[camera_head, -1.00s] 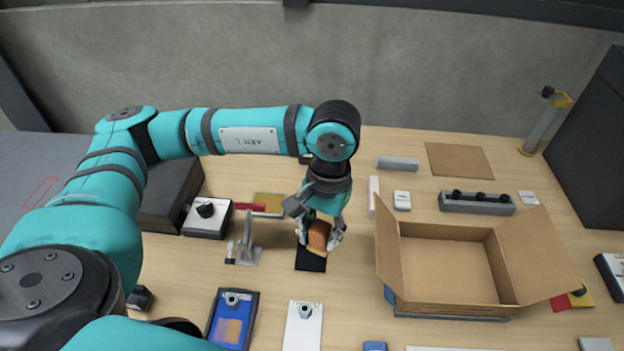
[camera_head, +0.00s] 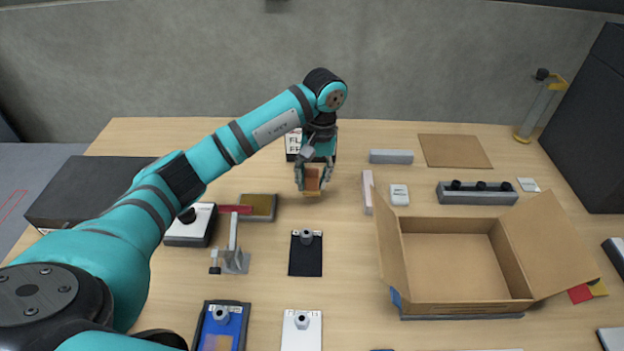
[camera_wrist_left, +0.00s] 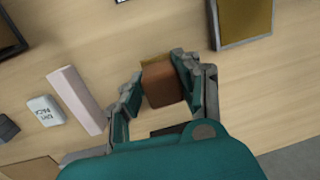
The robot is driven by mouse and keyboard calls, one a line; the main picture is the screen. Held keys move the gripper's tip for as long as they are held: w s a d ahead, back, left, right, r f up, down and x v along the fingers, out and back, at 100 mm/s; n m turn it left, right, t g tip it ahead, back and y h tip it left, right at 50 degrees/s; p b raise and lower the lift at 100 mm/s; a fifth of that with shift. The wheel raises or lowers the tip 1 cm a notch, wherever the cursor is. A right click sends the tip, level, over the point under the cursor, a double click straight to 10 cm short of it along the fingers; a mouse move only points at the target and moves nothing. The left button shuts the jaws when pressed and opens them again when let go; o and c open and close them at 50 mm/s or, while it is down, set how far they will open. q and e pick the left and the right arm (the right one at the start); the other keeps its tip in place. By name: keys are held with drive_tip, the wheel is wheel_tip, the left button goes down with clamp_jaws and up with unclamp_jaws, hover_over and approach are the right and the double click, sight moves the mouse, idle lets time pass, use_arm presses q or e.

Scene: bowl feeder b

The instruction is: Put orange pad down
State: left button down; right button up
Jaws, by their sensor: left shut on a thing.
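The orange pad (camera_head: 312,181) is a small orange-brown block with a yellowish lower edge. My left gripper (camera_head: 313,177) is shut on it, with a finger on each side. In the left wrist view the pad (camera_wrist_left: 163,84) sits between the two fingers (camera_wrist_left: 160,90). It is over or near bare wood; I cannot tell whether it touches the table. My right gripper does not show.
A black pad with a grey knob (camera_head: 306,254) lies in front of the gripper. A framed tan pad (camera_head: 259,207) and a metal stand (camera_head: 234,255) are to the left. An open cardboard box (camera_head: 455,304) stands to the right. Bare table (camera_head: 335,215) surrounds the gripper.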

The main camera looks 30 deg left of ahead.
sight(312, 184)
use_arm(q)
drive_tip(key=shift+w+a, duration=0.45)
drive_tip(key=shift+w, duration=0.25)
drive_tip(key=shift+w+a+f, duration=0.1)
drive_tip(key=shift+f, duration=0.3)
wheel_tip(312, 184, down, 2)
drive_tip(key=shift+f+p, duration=0.1)
drive_tip(key=shift+p, duration=0.5)
drive_tip(key=shift+f, duration=0.35)
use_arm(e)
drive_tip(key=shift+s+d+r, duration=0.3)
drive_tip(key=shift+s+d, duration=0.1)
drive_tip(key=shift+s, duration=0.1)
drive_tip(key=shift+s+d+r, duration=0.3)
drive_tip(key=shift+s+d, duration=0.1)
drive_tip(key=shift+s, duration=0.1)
use_arm(q)
drive_tip(key=shift+f, duration=0.2)
drive_tip(key=c, duration=0.9)
unclamp_jaws()
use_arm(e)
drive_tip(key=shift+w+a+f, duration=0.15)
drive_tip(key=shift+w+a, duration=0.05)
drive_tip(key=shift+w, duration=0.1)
